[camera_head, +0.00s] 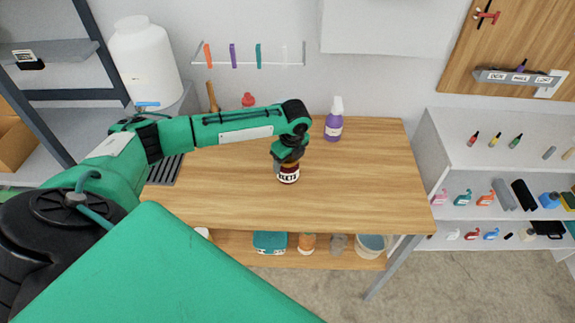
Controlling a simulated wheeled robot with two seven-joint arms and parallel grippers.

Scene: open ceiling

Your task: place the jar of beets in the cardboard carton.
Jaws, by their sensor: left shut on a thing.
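The jar of beets (288,175) is a small dark red jar with a white label at the middle of the wooden table (370,190). My left gripper (287,160) reaches down over it from above and is shut on its upper part. The jar looks upright; I cannot tell whether its base touches the tabletop. The gripper hides the jar's top. A brown cardboard box (14,140) shows partly at the far left edge on a shelf; I cannot tell whether it is the carton. My right gripper is not in view.
A purple spray bottle (334,121) stands at the table's back. A red-topped bottle (248,100) is behind my left arm. A white water container (146,60) stands at the back left. The table's right half is clear. Bins and bottles sit on its lower shelf (330,255).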

